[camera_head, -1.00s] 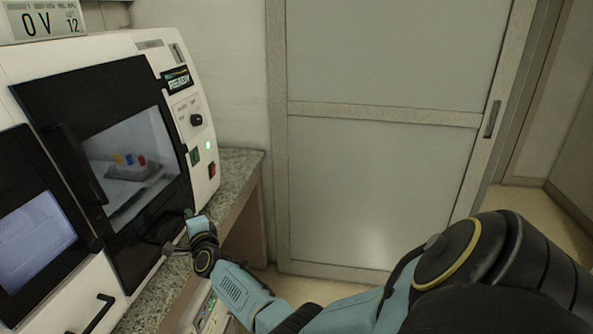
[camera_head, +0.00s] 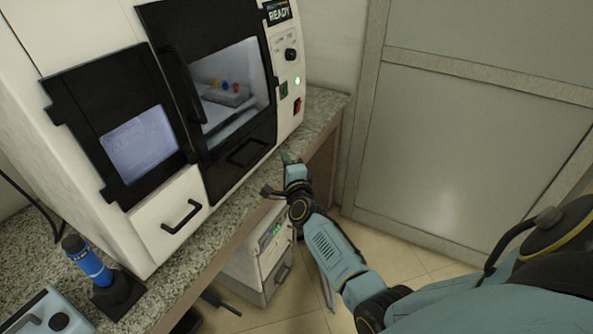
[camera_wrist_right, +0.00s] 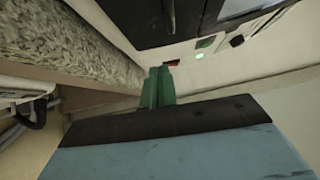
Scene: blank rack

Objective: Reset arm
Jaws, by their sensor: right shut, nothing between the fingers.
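My right arm comes in from the lower right in the head view. Its gripper (camera_head: 287,158) is in front of the counter edge, below and right of the machine's black door. In the right wrist view the green fingers (camera_wrist_right: 158,87) are together with nothing between them. My left gripper is not in view.
A white machine (camera_head: 288,105) with a black-framed window stands on the speckled counter (camera_head: 322,103); colored pieces on a tray show inside. A blue tool (camera_head: 88,262) stands in a black holder at lower left. A white cabinet (camera_head: 256,262) is under the counter. A sliding door (camera_head: 465,130) is at right.

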